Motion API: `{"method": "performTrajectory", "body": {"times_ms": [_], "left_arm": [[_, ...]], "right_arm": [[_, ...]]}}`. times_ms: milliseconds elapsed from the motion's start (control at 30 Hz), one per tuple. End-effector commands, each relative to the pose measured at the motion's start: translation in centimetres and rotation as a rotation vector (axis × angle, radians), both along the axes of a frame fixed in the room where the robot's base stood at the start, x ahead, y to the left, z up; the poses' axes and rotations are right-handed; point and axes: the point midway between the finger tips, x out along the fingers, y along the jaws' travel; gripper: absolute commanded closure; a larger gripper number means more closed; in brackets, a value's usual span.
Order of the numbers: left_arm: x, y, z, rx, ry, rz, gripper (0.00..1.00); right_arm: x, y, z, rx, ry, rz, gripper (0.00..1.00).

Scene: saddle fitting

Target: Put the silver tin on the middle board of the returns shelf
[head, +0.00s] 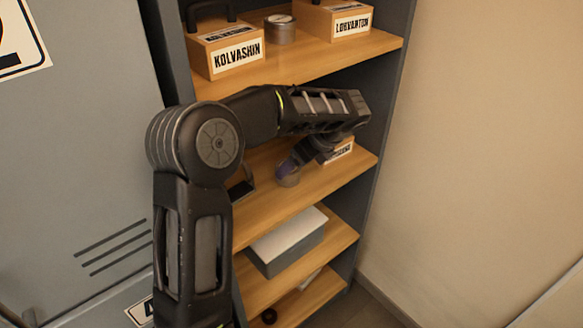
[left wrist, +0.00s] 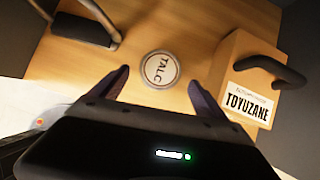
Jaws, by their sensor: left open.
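A round silver tin with a pale lid marked TALC (left wrist: 160,69) stands upright on a wooden shelf board (left wrist: 150,103). In the head view this tin (head: 288,181) is partly hidden by my left gripper (head: 290,167), which reaches in over the same board (head: 318,188). In the left wrist view my left gripper (left wrist: 159,80) is open, one finger on each side of the tin, with gaps showing. Another silver tin (head: 281,30) stands on the board above, between two boxes. My right gripper is not in view.
A box labelled TOYUZANE (left wrist: 247,85) stands right of the TALC tin; a dark handled item (left wrist: 88,27) is to its left. KOLVASHIN (head: 232,52) and LORVANTON (head: 345,20) boxes flank the upper tin. A grey box (head: 287,243) sits on a lower board. A grey locker (head: 85,150) stands left.

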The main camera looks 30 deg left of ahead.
Motion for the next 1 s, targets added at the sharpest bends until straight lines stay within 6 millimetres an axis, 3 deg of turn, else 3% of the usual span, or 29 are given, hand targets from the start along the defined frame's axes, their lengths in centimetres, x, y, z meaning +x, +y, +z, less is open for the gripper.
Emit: {"method": "performTrajectory", "body": {"times_ms": [333,1000], "left_arm": [[-0.5,-3.6,5.8,0.0,-0.001,-0.001,0.15],[-0.7,-4.1,6.4,-0.001,0.001,0.001,0.15]], "right_arm": [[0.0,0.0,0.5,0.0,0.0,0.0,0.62],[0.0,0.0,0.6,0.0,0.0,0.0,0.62]]}}
